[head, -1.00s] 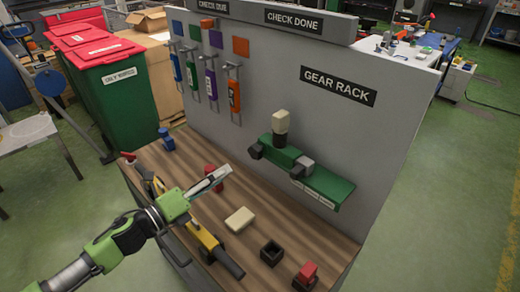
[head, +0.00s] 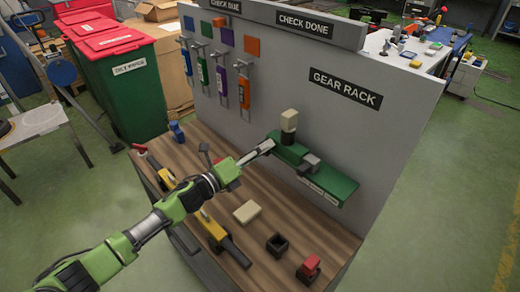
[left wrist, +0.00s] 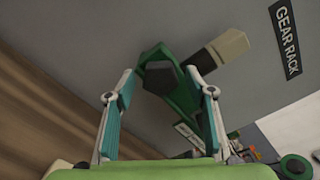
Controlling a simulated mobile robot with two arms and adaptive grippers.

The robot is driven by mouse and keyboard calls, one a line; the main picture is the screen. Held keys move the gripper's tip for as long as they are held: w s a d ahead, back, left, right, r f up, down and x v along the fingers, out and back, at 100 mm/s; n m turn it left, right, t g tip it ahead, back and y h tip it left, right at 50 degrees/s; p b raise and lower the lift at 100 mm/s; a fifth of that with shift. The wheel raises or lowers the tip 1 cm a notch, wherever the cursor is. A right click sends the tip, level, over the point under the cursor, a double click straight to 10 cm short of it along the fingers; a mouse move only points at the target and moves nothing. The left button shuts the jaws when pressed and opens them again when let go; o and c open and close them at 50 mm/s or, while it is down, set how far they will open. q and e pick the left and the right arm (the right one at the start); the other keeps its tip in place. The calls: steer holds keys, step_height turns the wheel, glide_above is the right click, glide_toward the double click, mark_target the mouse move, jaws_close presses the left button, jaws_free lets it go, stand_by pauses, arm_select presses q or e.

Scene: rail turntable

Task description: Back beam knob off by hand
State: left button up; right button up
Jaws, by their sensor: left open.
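The green rack piece (head: 330,182) is fixed to the grey panel under the GEAR RACK sign (head: 345,87). In the left wrist view a black faceted knob (left wrist: 163,77) sticks out from the green piece (left wrist: 184,98) towards me. My left gripper (head: 268,146) is open at the rack's left end and hides that knob in the head view. In the left wrist view the knob lies between the two spread fingers of the gripper (left wrist: 161,82), with gaps on both sides. A cream block (head: 289,120) stands on the rack, with a grey block (head: 311,163) to its right. My right gripper is out of view.
On the wooden bench top lie a cream block (head: 247,212), a black open box (head: 277,244), a red-topped black piece (head: 309,267) and a yellow-black tool (head: 212,228). Tools hang on the panel left of the rack. A lidded green bin (head: 128,90) stands behind the bench.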

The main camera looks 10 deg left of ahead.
arm_select(q)
steer(key=c, duration=1)
steer(key=shift+n, duration=0.4)
steer(key=shift+c, duration=0.2)
steer(key=shift+n+p, duration=1.7)
steer(key=shift+n, duration=9.1)
steer(key=o, duration=1)
